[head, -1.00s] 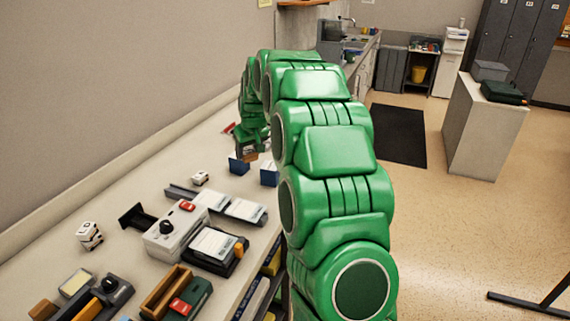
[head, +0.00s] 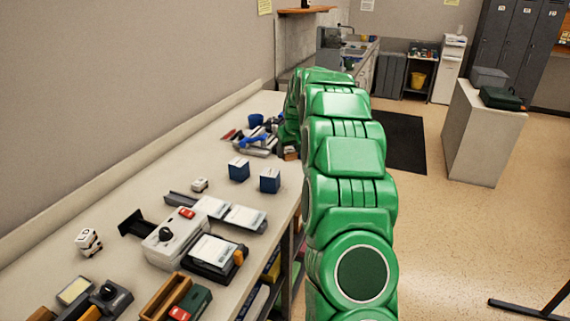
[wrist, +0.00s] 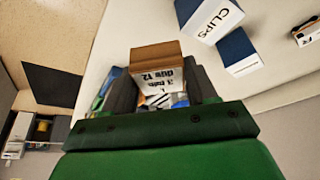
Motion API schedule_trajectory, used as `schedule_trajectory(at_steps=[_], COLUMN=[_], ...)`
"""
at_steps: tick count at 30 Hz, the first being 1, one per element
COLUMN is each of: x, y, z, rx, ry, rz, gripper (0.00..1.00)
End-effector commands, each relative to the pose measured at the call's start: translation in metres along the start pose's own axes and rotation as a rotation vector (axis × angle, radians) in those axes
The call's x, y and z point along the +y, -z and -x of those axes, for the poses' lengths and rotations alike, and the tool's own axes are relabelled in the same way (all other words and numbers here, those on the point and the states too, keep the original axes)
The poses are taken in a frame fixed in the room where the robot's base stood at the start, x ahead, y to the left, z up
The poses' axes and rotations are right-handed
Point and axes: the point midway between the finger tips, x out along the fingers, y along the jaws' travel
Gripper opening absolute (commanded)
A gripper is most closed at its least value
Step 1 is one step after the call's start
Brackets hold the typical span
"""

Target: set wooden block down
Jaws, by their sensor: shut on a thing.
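My gripper (wrist: 160,92) is shut on the wooden block (wrist: 153,53), whose brown face shows between the two dark fingers in the wrist view. White printed material with upside-down lettering shows just below that face; I cannot tell whether it is on the block. In the head view the block (head: 291,153) is a small brown patch at the end of my arm, near the counter's right edge. My arm hides most of the gripper there. I cannot tell whether the block touches the counter (head: 205,150).
Two dark blue boxes (head: 239,170) (head: 270,181) stand on the counter nearer than the gripper. A blue cup (head: 255,120) and a cluster of small items (head: 255,143) lie left of it. Bare counter shows toward the wall. The floor (head: 440,240) lies right of the edge.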

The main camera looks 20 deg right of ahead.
Motion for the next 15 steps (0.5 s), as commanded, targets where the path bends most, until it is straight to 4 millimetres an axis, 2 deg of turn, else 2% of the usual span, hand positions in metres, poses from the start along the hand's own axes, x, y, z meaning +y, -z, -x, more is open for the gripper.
schedule_trajectory(at_steps=[15], x=[0.013], y=[0.034], z=[-0.036], rx=[0.001], ry=[0.0], rz=[0.0], gripper=[0.27])
